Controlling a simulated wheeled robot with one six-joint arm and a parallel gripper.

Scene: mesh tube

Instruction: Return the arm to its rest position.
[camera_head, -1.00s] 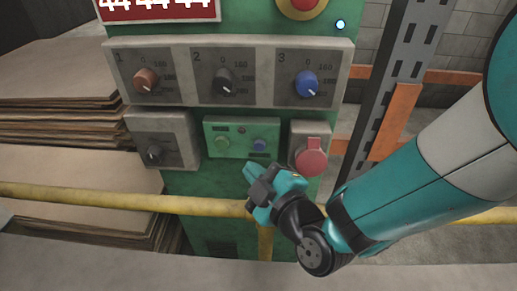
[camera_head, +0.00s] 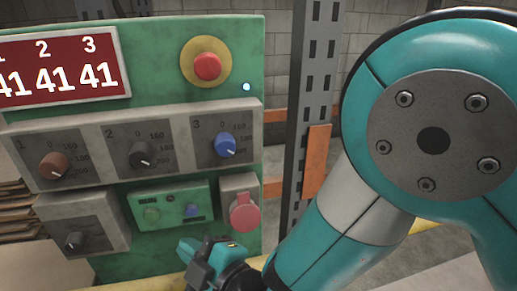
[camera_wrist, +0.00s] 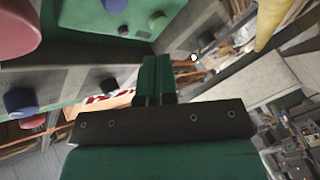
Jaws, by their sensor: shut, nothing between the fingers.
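My teal arm bends across the right side of the head view. My gripper (camera_head: 192,258) is low in that view, in front of the lower part of the green control panel (camera_head: 150,101). In the wrist view my gripper's fingers (camera_wrist: 154,78) are together with nothing between them. They look apart from the panel, and no contact shows. The wrist is partly cut off by the bottom edge of the head view.
The panel bears a brown knob (camera_head: 53,165), a black knob (camera_head: 142,155), a blue knob (camera_head: 225,146), a red emergency button (camera_head: 207,66) and a red plug (camera_head: 244,214). A yellow rail (camera_head: 425,225) and a grey slotted post (camera_head: 312,110) stand nearby.

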